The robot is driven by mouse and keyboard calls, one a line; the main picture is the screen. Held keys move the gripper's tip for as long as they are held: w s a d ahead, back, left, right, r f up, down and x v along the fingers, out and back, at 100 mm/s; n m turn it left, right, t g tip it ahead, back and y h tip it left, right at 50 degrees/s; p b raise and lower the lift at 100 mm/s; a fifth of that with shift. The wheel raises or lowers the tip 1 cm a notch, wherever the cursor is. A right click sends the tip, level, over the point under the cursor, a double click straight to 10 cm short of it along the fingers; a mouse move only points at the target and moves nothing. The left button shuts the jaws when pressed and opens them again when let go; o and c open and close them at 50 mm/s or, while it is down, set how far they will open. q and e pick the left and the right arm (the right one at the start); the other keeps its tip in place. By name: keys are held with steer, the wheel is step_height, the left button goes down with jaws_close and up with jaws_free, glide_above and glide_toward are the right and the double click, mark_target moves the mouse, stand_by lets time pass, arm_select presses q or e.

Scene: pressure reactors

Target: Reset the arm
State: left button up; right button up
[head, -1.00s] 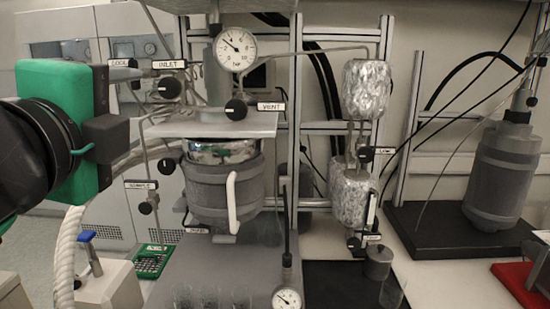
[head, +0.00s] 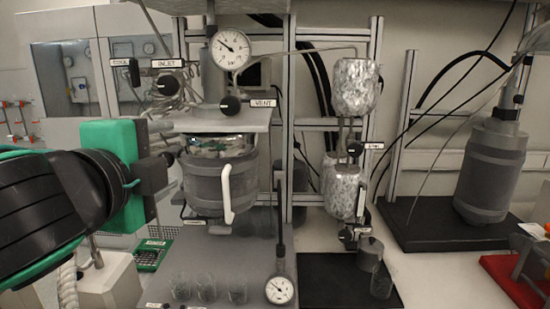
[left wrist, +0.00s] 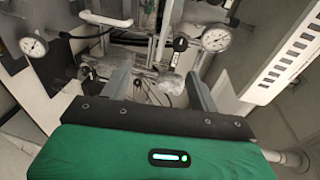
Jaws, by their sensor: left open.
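My left arm comes in from the left in the head view, with its green and dark left gripper (head: 168,168) just left of the reactor vessel (head: 205,185). In the left wrist view the two grey fingers of this gripper (left wrist: 160,88) stand apart with nothing between them, pointing toward the reactor fittings. A gap to the reactor cannot be judged exactly. My right gripper is not in view.
The reactor has a pressure gauge (head: 230,47) and a VENT valve (head: 231,104). Foil-wrapped cylinders (head: 355,88) hang right of it. Several glass beakers (head: 207,287) and a lower gauge (head: 279,290) stand in front. A grey vessel (head: 490,170) stands far right on a dark mat.

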arm_select(q)
step_height(320, 180, down, 34)
steer(key=w+n+g+h, duration=0.1)
steer(key=w+n+g, duration=0.2)
steer(key=n+g, duration=0.55)
steer(key=s+a+f+n+g+y, duration=0.15)
steer(key=s+a+f+n, duration=0.25)
steer(key=s+f, duration=0.7)
steer(key=s+a+f+n+g+y, duration=0.1)
steer(key=s+a+f+n+g, duration=0.3)
steer(key=s+f, duration=0.75)
step_height(320, 180, down, 34)
steer(key=s+a+f, duration=0.1)
steer(key=s+f, duration=0.8)
steer(key=s+a+f+g, duration=0.1)
steer(key=s+a+f, duration=0.1)
steer(key=s+f, duration=0.7)
steer(key=shift+s+a, duration=0.2)
steer(key=shift+a, duration=0.1)
